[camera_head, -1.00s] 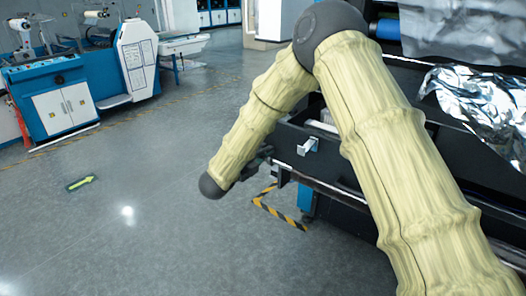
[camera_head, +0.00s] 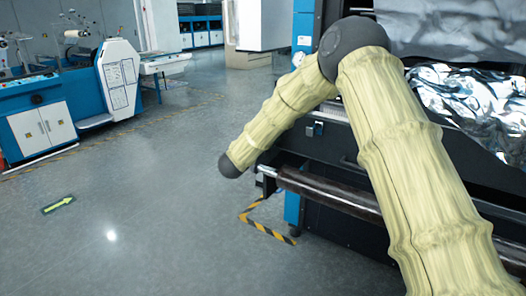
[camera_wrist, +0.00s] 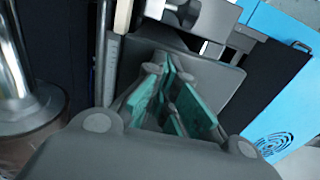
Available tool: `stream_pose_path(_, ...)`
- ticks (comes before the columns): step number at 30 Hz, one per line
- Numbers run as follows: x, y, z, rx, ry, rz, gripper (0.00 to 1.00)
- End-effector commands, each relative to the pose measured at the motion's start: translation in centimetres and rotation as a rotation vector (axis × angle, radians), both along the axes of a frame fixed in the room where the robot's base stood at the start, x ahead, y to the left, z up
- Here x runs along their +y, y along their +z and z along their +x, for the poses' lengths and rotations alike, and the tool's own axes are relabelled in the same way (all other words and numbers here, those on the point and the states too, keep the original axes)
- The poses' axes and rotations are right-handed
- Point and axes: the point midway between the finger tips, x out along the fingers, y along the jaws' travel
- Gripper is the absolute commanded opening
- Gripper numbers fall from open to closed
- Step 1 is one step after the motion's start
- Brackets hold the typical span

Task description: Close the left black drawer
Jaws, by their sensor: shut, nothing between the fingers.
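The left black drawer (camera_head: 302,141) is in the black machine at the right of the head view, with a small silver handle (camera_head: 315,129) on its front. Its front looks near the machine face, with no open interior showing; my arm hides part of it, so I cannot tell if it is fully flush. My gripper (camera_wrist: 172,103) shows in the wrist view with its green-padded fingers together and nothing between them. A grey metal part lies just beyond the fingertips. In the head view my gripper is hidden behind my forearm, near the drawer.
A long metal roller (camera_head: 330,190) runs below the drawer and shows at the left of the wrist view. A blue panel (camera_wrist: 285,25) is at its right. Crumpled silver foil (camera_head: 465,100) lies on the machine. Striped floor tape (camera_head: 262,228) marks its corner.

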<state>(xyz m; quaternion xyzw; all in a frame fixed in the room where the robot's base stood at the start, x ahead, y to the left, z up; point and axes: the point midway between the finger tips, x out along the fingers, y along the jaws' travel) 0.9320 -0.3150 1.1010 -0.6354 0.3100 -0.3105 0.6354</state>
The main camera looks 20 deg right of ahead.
Motion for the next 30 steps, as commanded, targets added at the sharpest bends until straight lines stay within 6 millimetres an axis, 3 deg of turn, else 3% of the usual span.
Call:
stream_pose_path(15, -7.8, -0.4, 5.9, -0.001, -0.001, 0.001, 0.0)
stream_pose_path(30, -12.7, -0.1, 9.1, 0.0, 0.003, 0.0, 0.0)
